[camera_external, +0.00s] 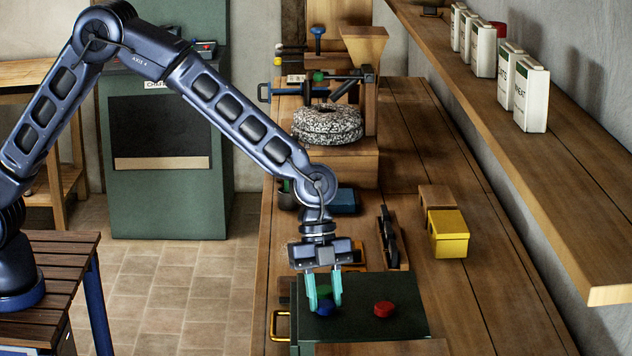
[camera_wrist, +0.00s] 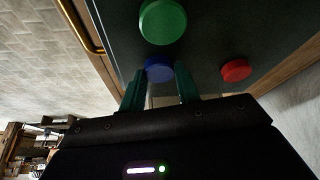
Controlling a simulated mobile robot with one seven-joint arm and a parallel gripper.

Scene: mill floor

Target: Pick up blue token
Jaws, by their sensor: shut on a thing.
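The blue token (camera_external: 326,308) is between the fingertips of my gripper (camera_external: 323,300), over the dark green surface (camera_external: 410,330) at the front of the bench. In the wrist view, the blue token (camera_wrist: 159,70) shows between the two teal fingers of my gripper (camera_wrist: 160,85), which are shut on it. I cannot tell whether the token still touches the surface. A green token (camera_external: 324,291) is just behind the fingers; in the wrist view it is large and close by (camera_wrist: 162,21). A red token (camera_external: 384,309) lies to the right, also in the wrist view (camera_wrist: 235,70).
A brass handle (camera_external: 279,326) is on the left side of the green surface. A yellow box (camera_external: 448,234) and a dark tool in a tray (camera_external: 390,240) stand farther back. A millstone (camera_external: 328,122) is at the back. A shelf (camera_external: 520,150) with canisters runs along the right wall.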

